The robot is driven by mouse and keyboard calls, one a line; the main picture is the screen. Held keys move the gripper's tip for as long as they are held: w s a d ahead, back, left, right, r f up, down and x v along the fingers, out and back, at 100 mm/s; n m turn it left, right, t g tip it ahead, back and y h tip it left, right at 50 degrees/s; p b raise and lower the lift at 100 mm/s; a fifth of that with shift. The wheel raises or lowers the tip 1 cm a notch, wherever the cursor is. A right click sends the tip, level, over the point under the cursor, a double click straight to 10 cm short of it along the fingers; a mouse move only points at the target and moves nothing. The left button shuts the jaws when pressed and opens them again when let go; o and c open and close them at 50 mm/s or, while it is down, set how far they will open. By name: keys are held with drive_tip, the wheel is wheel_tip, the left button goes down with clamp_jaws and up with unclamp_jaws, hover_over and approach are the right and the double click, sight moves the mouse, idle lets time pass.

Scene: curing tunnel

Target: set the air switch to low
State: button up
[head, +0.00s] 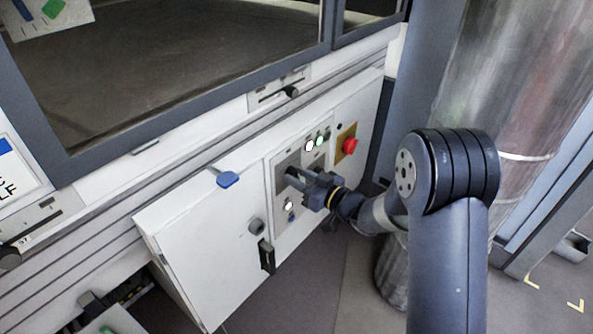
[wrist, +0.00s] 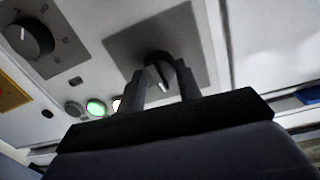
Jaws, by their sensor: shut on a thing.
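A black rotary knob (wrist: 158,62) with a pale pointer line stands on a dark grey square plate (wrist: 120,42) in the wrist view. I take it to be the air switch, but I cannot read a label on it. The two fingers of my gripper (wrist: 165,88) are shut on it, one at each side. In the head view my gripper (head: 308,188) reaches the white control panel from the right and hides most of the knob. The grey plate (head: 283,162) shows beside the gripper. The pointer's setting cannot be told.
A second black knob (wrist: 30,38) with scale marks is close by. Lit white (head: 309,146) and green (head: 320,141) buttons and a red stop button (head: 350,146) on yellow sit up and right. A white cabinet door (head: 200,240) with a blue tab (head: 228,179) is left.

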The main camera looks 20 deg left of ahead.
drive_tip(key=shift+s+f+m+p, duration=0.2)
drive_tip(key=shift+f+m+p, duration=0.15)
drive_tip(key=shift+m, duration=0.15)
drive_tip(key=o, duration=1)
drive_tip(key=shift+r, duration=0.2)
drive_tip(key=shift+w, duration=0.1)
drive_tip(key=p+v, duration=0.1)
drive_tip(key=v, duration=0.9)
drive_tip(key=shift+d+r, duration=0.1)
drive_tip(key=shift+d, duration=0.25)
